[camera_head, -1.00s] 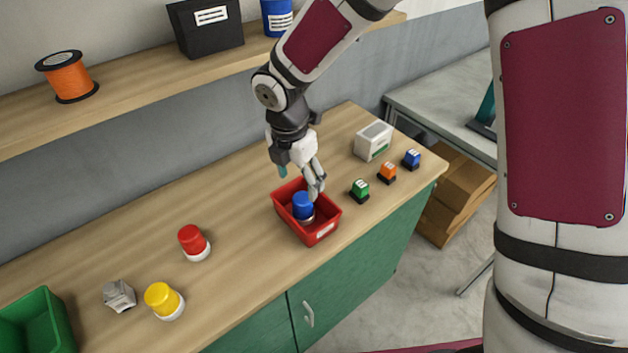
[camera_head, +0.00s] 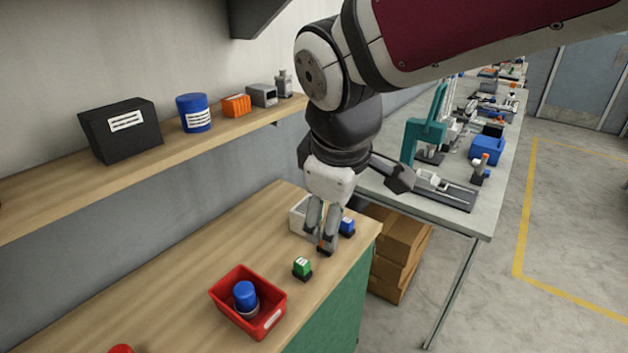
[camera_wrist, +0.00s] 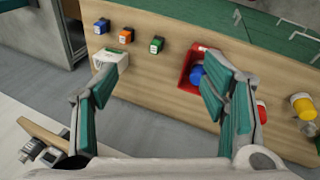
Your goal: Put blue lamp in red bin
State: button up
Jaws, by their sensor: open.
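The blue lamp (camera_head: 245,294) sits inside the red bin (camera_head: 218,296) on the wooden counter, its blue cap up and its pale base partly hidden by the bin wall. In the wrist view the blue lamp (camera_wrist: 197,75) shows in the red bin (camera_wrist: 186,66), partly covered by a finger. My gripper (camera_head: 320,244) is above the counter, beyond the bin, in front of the small orange block and the white box. Its fingers are apart and empty in the wrist view (camera_wrist: 160,95).
Green (camera_head: 302,266) and blue (camera_head: 347,226) small blocks and a white box (camera_head: 298,216) stand near the counter's right end. A shelf (camera_head: 190,141) above holds several containers. In the wrist view, red (camera_wrist: 261,112) and yellow (camera_wrist: 302,104) lamps stand beyond the bin.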

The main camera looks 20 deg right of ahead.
jog(key=s+d+r+m+t+y, duration=0.1)
jog(key=s+d+r+m, duration=0.1)
jog(key=s+m, duration=0.7)
jog(key=shift+d+r+t, duration=0.3)
jog(key=shift+r+t, duration=0.1)
jog(key=shift+r, duration=0.2)
